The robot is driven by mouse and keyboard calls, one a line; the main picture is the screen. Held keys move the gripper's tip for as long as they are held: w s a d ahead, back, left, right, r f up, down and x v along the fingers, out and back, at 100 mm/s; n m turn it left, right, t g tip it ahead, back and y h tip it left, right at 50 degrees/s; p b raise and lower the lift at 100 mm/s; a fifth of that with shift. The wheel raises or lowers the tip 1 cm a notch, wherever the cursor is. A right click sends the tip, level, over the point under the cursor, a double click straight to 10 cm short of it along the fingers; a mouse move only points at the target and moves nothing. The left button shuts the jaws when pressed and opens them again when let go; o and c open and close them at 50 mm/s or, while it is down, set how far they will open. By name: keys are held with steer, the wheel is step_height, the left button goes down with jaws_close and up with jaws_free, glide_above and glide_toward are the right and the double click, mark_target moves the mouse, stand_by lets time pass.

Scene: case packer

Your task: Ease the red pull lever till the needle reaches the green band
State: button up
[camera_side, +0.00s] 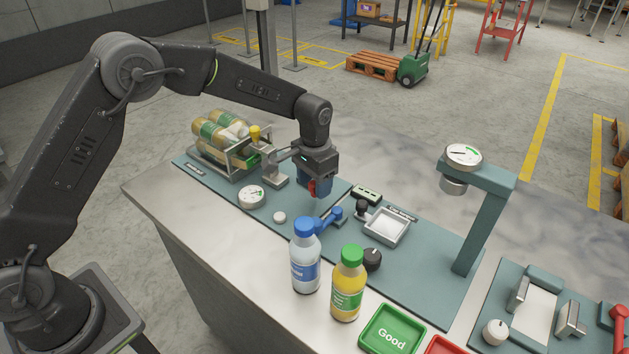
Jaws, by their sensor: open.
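My gripper (315,190) points down above the teal plate, left of the middle of the bench, and is open. A small red part shows at its lower end; I cannot tell whether it belongs to the gripper. A red lever-like handle (619,318) stands at the far right edge, partly cut off by the frame and well away from my gripper. A round gauge (463,154) with a green band tops the teal post. Another gauge (251,196) with some green lies on the plate left of my gripper. Both needles are too small to read exactly.
A clear bottle (305,265) with a blue cap and a yellow bottle (347,290) with a green cap stand in front. A wire rack (236,172) of bottles is behind left. A square tray (386,227), teal post (482,228) and green "Good" pad (391,333) lie rightward.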

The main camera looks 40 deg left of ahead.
step_height(320, 180, up, 14)
stand_by(0.5)
stand_by(2.5)
steer(key=s+a+r+n+t, duration=0.1)
steer(key=s+a+r+t, duration=0.1)
steer(key=s+r, duration=0.45)
steer(key=s+a+r+t, duration=0.1)
steer(key=s+a+r, duration=0.15)
steer(key=s, duration=0.65)
steer(key=s+a+f+n+t, duration=0.1)
steer(key=s+f, duration=0.3)
steer(key=s, duration=1.1)
steer(key=shift+s+a+n+t, duration=0.3)
steer(key=shift+a+t, duration=0.2)
steer(key=shift+t, duration=0.3)
steer(key=shift+w, duration=0.1)
